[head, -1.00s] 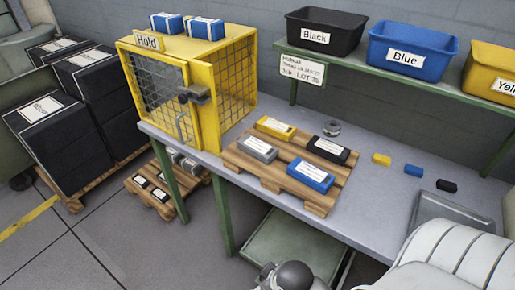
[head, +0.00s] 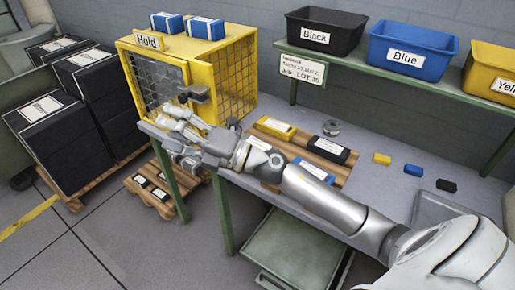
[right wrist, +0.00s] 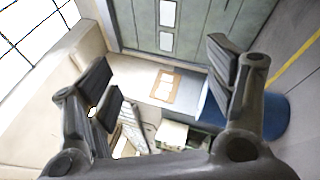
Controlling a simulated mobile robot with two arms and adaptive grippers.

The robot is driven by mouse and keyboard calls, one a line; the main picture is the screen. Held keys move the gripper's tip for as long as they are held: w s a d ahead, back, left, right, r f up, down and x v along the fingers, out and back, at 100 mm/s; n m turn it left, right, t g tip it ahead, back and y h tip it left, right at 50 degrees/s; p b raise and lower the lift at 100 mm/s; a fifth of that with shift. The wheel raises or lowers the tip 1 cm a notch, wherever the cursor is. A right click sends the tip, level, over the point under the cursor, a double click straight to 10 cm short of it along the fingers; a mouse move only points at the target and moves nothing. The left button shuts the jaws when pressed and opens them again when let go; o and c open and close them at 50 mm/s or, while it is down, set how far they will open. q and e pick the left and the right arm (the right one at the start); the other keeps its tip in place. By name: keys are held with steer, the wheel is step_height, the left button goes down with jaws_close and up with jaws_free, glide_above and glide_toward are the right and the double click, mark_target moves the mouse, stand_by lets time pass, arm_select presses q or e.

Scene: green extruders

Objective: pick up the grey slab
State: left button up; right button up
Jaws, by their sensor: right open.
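In the head view, my right arm reaches in from the lower right across the wooden pallet (head: 335,166) on the bench. My right gripper (head: 172,132) is in front of the yellow cage, left of the pallet. It is open; the right wrist view shows its fingers (right wrist: 160,85) wide apart with nothing between them. The grey slab on the pallet's left side is mostly or wholly hidden behind my right wrist. A yellow slab (head: 275,127), a black slab (head: 328,149) and a partly covered blue slab (head: 314,170) show on the same pallet. My left gripper is not in view.
The yellow cage (head: 228,50) marked Hold stands at the bench's left end, close to my gripper. Black (head: 325,32), blue (head: 412,50) and yellow bins stand on the shelf behind. Small yellow, blue and black blocks lie on the bench (head: 395,187). A lower pallet (head: 150,193) is on the floor.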

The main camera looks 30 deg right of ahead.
steer(key=w+d+f+n+g+h, duration=0.2)
steer(key=d+f+n+g+h, duration=0.25)
steer(key=f+n+g, duration=0.45)
steer(key=d+h, duration=0.3)
steer(key=d, duration=0.4)
steer(key=d+f+g+h, duration=0.1)
steer(key=d+h, duration=0.2)
steer(key=d, duration=0.4)
steer(key=d+f+g+h, duration=0.1)
steer(key=d+h, duration=0.2)
steer(key=d, duration=0.5)
steer(key=shift+f, duration=0.1)
steer(key=x, duration=0.4)
steer(key=shift+w+a+f+p, duration=0.1)
steer(key=shift+f+p, duration=0.15)
steer(key=shift+p, duration=0.15)
steer(key=p+x, duration=0.1)
steer(key=x, duration=0.3)
steer(key=shift+f+p, duration=0.3)
steer(key=shift+f, duration=0.15)
steer(key=shift+w+f, duration=0.1)
steer(key=shift+f, duration=0.15)
steer(key=shift+r, duration=0.1)
steer(key=c, duration=1.3)
